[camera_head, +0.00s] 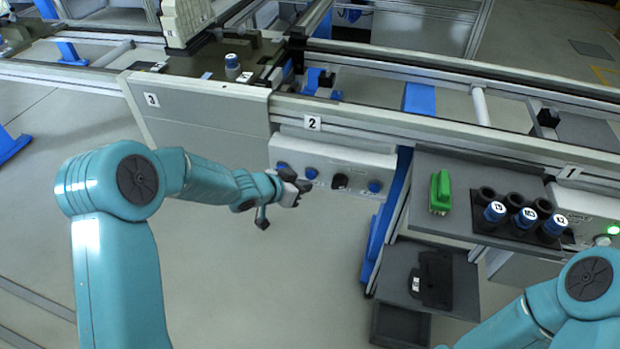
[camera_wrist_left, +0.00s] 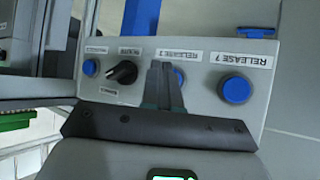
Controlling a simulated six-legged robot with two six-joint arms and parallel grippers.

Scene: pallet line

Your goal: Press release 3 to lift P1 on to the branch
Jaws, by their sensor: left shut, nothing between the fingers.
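A grey control panel (camera_head: 328,163) under the sign 2 carries blue buttons and a black knob (camera_head: 340,181). In the left wrist view it appears turned round, with two buttons labelled RELEASE; I cannot read their numbers surely. My left gripper (camera_head: 300,193) is shut and empty just in front of the panel. In the wrist view its fingers (camera_wrist_left: 163,84) partly cover one RELEASE button (camera_wrist_left: 180,77); contact cannot be told. The other RELEASE button (camera_wrist_left: 235,89) is clear to the right. I cannot tell which item is P1. My right gripper is out of view.
A conveyor rail (camera_head: 440,122) runs above the panel. A shelf at the right holds a green block (camera_head: 440,192) and blue-capped cylinders (camera_head: 525,217). The floor below the panel is clear.

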